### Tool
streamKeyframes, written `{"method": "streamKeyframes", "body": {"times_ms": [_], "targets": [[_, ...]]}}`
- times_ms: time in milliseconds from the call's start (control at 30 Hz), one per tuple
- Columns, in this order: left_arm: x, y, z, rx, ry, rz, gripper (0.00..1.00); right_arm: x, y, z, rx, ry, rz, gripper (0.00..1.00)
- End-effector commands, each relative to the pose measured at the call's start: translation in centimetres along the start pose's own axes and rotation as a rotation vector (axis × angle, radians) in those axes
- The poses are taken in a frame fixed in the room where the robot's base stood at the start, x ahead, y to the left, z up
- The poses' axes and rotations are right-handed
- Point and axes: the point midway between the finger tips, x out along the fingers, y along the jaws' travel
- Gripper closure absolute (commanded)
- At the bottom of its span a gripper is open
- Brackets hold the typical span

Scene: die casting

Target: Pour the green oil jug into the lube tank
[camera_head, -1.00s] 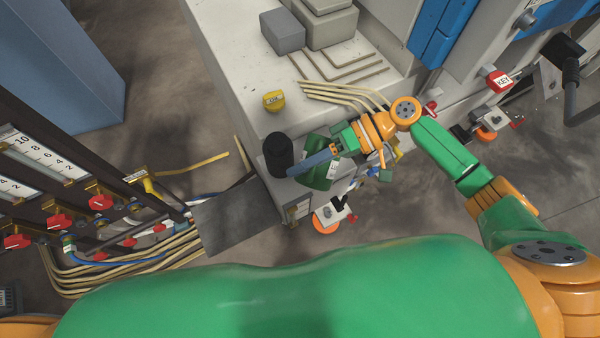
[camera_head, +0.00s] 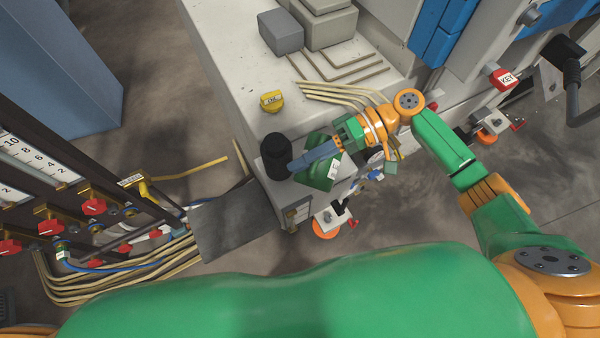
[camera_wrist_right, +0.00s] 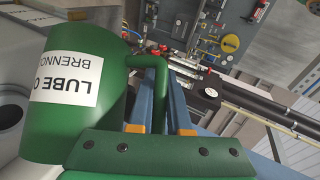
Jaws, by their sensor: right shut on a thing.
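The green oil jug (camera_head: 318,176) is in my right gripper (camera_head: 322,155), partly hidden by its blue finger in the head view. In the right wrist view, the jug (camera_wrist_right: 75,90) shows a white label with upside-down lettering starting "LUBE". There the right gripper (camera_wrist_right: 168,95) is shut on the jug's handle (camera_wrist_right: 158,66). I cannot tell whether this cylinder belongs to the lube tank. No oil stream is visible. My left gripper is not in view.
A yellow cap (camera_head: 271,101) sits on the pale machine top (camera_head: 230,50), near grey blocks (camera_head: 281,32) and cream pipes. A dark rack with red valve handles (camera_head: 94,207) stands at the left. A grey plate (camera_head: 238,220) lies below the cylinder.

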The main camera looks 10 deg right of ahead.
Motion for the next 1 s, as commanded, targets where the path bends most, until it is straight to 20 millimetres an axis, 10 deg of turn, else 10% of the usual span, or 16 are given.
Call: {"method": "streamKeyframes", "body": {"times_ms": [1000], "targets": [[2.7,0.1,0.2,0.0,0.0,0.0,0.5,-0.9,0.3,-1.1,0.097,-0.024,-0.099,1.0]]}}
